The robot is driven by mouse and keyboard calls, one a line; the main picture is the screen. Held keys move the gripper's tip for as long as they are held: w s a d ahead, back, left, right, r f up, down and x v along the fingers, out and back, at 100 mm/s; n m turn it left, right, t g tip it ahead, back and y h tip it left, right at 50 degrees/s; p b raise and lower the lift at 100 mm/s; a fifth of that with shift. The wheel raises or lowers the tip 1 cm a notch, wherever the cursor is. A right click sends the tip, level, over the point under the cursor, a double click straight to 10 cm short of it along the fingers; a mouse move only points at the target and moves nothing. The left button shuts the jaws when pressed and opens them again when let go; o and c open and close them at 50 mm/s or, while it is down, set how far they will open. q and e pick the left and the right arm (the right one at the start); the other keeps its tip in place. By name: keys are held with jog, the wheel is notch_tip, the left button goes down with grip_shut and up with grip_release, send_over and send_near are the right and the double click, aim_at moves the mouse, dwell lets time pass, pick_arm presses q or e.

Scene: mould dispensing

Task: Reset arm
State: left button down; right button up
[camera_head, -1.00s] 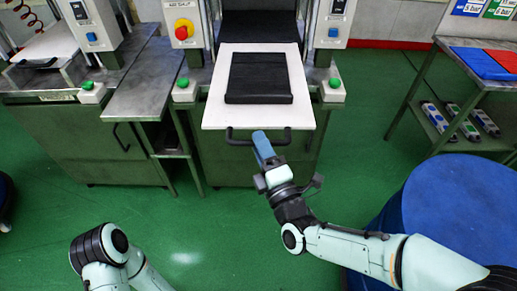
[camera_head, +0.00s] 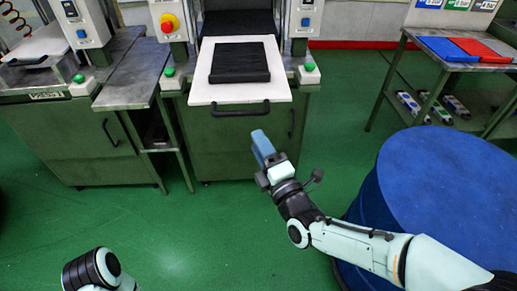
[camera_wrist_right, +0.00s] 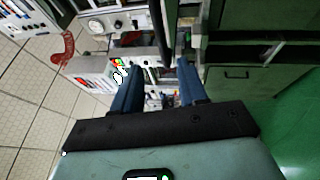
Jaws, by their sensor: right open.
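My right gripper (camera_head: 262,148) is open and empty, with blue fingers, in front of and below the pulled-out white tray of the press. It is apart from the tray's black handle. Its two fingers (camera_wrist_right: 155,85) stand apart in the right wrist view with nothing between them. The white tray (camera_head: 205,97) carries a black square mould (camera_head: 240,63). My left arm shows only in part at the bottom left of the head view, and its gripper is out of the picture.
A large blue drum (camera_head: 440,190) stands at the right, close to my right arm. A metal table (camera_head: 445,62) with blue and red panels is at the back right. Green press cabinets (camera_head: 85,140) line the back left. Green floor (camera_head: 190,225) is free in the middle.

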pick_arm(q)
jog(key=shift+s+f, duration=0.1)
jog(key=shift+s, duration=0.25)
